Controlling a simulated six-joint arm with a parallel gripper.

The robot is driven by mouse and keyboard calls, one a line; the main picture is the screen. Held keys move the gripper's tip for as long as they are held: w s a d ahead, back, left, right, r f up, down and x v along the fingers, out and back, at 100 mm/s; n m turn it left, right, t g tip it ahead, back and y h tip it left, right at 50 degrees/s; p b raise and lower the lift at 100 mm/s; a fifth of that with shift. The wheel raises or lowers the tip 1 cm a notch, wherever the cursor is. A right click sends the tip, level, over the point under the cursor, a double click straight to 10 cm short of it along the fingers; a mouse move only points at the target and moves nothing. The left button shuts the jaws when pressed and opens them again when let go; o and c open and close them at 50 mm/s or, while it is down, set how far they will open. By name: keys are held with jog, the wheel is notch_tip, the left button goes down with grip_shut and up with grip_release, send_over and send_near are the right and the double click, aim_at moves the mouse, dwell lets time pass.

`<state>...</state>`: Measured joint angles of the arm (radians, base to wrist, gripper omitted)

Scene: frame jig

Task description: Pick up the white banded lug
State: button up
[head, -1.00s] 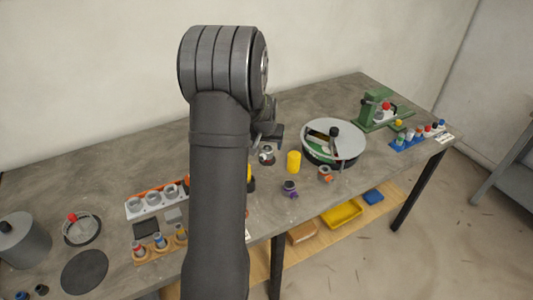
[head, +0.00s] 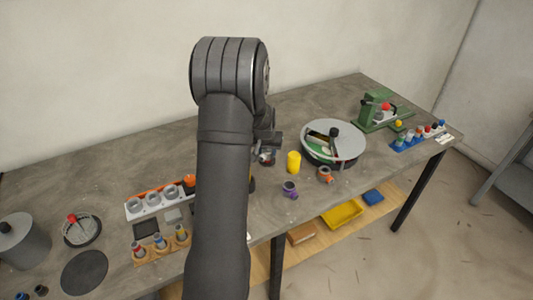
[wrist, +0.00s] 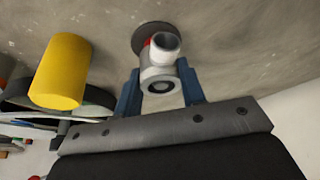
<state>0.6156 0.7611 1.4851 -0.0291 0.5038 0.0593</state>
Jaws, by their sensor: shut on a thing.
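The white lug (wrist: 160,62) with a red band sits between the two blue fingers of my gripper (wrist: 159,88) in the wrist view. The fingers are shut on its sides, and its open round end faces the camera. A dark round patch (wrist: 141,38) shows on the table just behind the lug; I cannot tell whether the lug touches it. In the head view the lug (head: 266,158) is small and partly hidden below my gripper (head: 268,150), left of the yellow cylinder.
The yellow cylinder (head: 294,162) stands close on the right; it also shows in the wrist view (wrist: 61,70). Purple (head: 290,188) and orange (head: 325,174) fittings stand near the front edge. A round grey-topped turntable (head: 345,140) is further right. A white tray (head: 150,212) lies left of my arm.

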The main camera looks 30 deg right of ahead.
jog(key=shift+r, duration=0.1)
notch_tip(320, 180, up, 4)
jog(key=shift+r, duration=0.1)
jog(key=s+d+r, duration=0.4)
jog(key=s+r, duration=0.4)
jog(key=s, duration=0.2)
jog(key=shift+s+d+r, duration=0.3)
jog(key=shift+s+d, duration=0.05)
jog(key=shift+d, duration=0.05)
jog(key=w+d+f+m, duration=0.1)
jog(key=w+d+f, duration=0.1)
jog(key=d, duration=0.5)
jog(key=w+d+f, duration=0.2)
jog(key=d+f, duration=0.1)
jog(key=d, duration=0.4)
jog(key=shift+d+f, duration=0.2)
jog(key=shift+f, duration=2.15)
